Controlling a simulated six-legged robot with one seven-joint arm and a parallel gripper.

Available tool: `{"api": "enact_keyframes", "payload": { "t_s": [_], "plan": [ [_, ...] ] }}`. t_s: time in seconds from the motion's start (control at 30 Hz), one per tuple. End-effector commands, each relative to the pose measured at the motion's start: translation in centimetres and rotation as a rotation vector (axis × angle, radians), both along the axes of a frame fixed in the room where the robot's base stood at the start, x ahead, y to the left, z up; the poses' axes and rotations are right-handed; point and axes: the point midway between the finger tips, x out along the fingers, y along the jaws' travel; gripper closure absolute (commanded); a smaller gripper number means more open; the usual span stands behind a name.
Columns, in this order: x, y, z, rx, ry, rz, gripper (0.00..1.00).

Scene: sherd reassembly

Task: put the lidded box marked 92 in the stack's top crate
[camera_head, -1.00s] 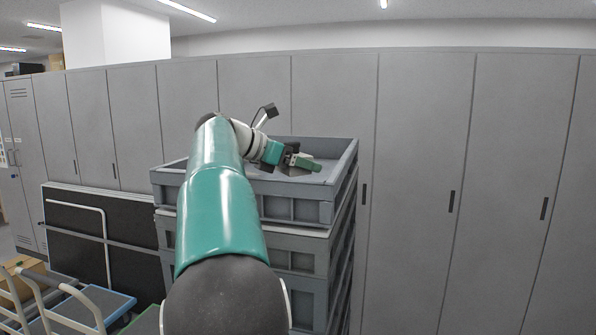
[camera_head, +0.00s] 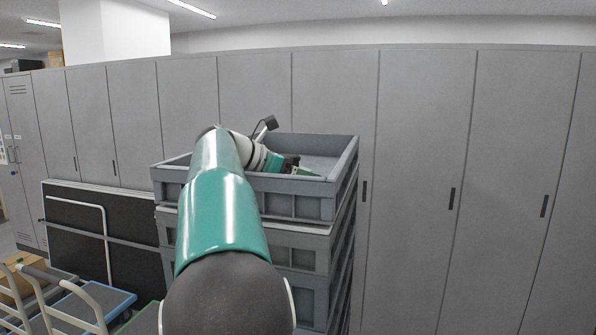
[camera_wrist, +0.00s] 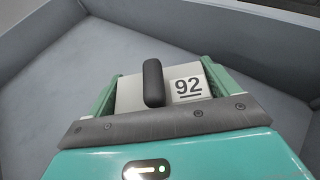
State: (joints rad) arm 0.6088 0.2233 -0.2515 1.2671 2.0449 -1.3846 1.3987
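The lidded box marked 92 (camera_wrist: 187,87) is white with a black number and a dark knob-like handle. In the wrist view it sits between the two green fingers of my gripper (camera_wrist: 158,90), which is shut on it. Below and around it are the grey floor and walls of the top crate (camera_wrist: 265,45). In the head view my gripper (camera_head: 296,170) reaches down inside the stack's top crate (camera_head: 300,207), with the fingertips partly hidden by the near wall. Whether the box touches the crate floor I cannot tell.
Further grey crates (camera_head: 300,250) are stacked beneath. Tall grey cabinets (camera_head: 430,180) stand behind. Hand trolleys (camera_head: 85,300) and a dark folded panel (camera_head: 75,235) stand at the left. The crate floor around the box looks bare where it shows.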

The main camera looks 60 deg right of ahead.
Motion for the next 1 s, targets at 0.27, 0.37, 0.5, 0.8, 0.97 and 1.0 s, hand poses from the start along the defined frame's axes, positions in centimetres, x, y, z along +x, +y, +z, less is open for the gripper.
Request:
{"api": "enact_keyframes", "payload": {
  "t_s": [0.27,0.37,0.5,0.8,0.97,1.0],
  "plan": [
    [0.1,0.0,-0.3,0.005,0.004,0.0,0.0],
    [0.1,-0.1,0.1,0.004,0.004,0.0,0.0],
    [0.7,0.6,1.3,0.003,0.003,0.004,0.0],
    [4.2,5.6,3.9,0.002,0.001,0.004,0.0],
    [5.6,7.8,5.0,0.002,0.003,0.002,0.0],
    [5.9,8.2,5.2,0.002,0.003,0.002,0.0]
  ]
}}
